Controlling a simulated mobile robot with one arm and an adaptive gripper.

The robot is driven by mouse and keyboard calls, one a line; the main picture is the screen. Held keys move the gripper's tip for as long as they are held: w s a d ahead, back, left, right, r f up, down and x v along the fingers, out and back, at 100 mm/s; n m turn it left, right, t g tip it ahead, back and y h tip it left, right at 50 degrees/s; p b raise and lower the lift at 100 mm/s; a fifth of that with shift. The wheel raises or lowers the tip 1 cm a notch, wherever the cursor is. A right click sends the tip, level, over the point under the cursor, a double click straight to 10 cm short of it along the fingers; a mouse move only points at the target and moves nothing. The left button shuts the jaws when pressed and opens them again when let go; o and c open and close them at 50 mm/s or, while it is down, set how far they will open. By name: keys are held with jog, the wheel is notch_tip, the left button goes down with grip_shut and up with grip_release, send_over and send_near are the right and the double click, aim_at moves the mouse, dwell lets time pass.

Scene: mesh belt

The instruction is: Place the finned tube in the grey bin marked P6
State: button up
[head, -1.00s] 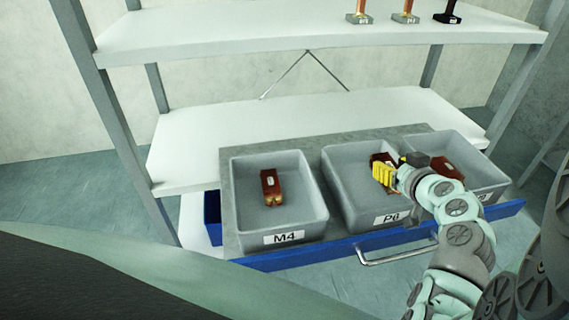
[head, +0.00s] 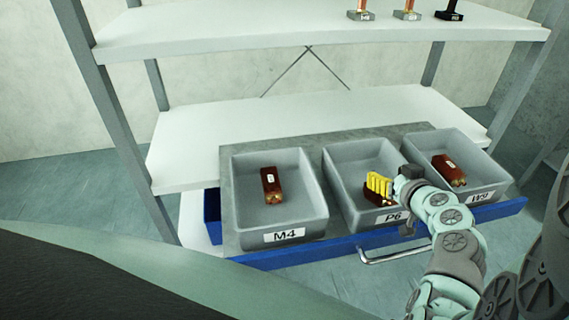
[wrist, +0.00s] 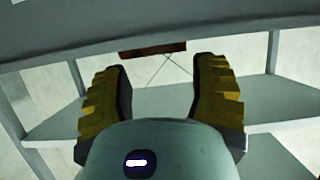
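The grey bin marked P6 (head: 347,222) stands in the middle of three bins in the head view. A dark red-brown block in it, probably the finned tube (head: 370,198), is partly hidden under my yellow fingers. My gripper (head: 378,183) is over the P6 bin, by this block; whether they touch cannot be told. In the wrist view my two yellow fingers (wrist: 160,85) stand wide apart with nothing visible between them. A red-brown bar (wrist: 152,50) shows around or beyond the fingertips; I cannot tell which piece it is.
The M4 bin (head: 238,205) on the left and the W9 bin (head: 478,155) on the right each hold a red-brown block. A blue drawer (head: 300,257) with a handle carries the bins. The middle white shelf (head: 200,140) behind is clear. Labelled stands (head: 405,14) line the upper shelf.

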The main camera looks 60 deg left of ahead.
jog(key=shift+o, duration=1)
jog(key=shift+r, duration=0.1)
jog(key=shift+r+p, duration=0.25)
jog(key=shift+p, duration=0.2)
jog(key=shift+d, duration=0.25)
jog(key=b+v, duration=0.1)
jog(key=v, duration=1)
jog(key=shift+s+d+b, duration=0.2)
jog(key=shift+b, duration=0.2)
